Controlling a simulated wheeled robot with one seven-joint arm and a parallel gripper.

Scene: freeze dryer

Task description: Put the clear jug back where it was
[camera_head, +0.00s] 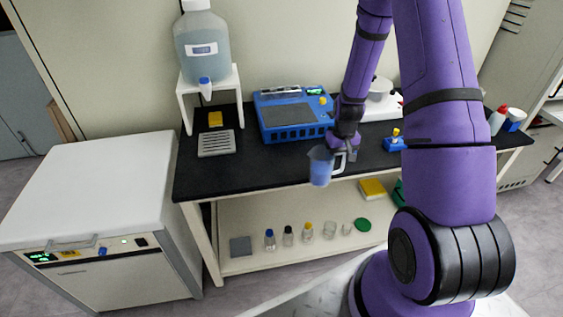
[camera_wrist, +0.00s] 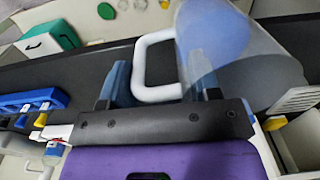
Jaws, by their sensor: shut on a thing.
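The clear jug (camera_head: 320,167) looks bluish and has a white handle (camera_head: 341,160). It is upright at the front edge of the black bench (camera_head: 255,165); I cannot tell whether its base touches the bench. My gripper (camera_head: 346,149) is shut on the handle, to the right of the jug body. In the wrist view my gripper (camera_wrist: 158,80) has its two fingers on either side of the white handle (camera_wrist: 145,62). The clear jug wall (camera_wrist: 240,60) fills the upper right there, with a bluish area inside. The jug's inside is hard to make out.
A large carboy with a tap (camera_head: 202,45) stands on a white stand (camera_head: 235,82), with a slotted grey plate (camera_head: 216,143) in front. A blue instrument (camera_head: 292,115) sits behind the jug. A blue rack (camera_head: 393,145) stands to the right. Small bottles (camera_head: 288,236) line the lower shelf.

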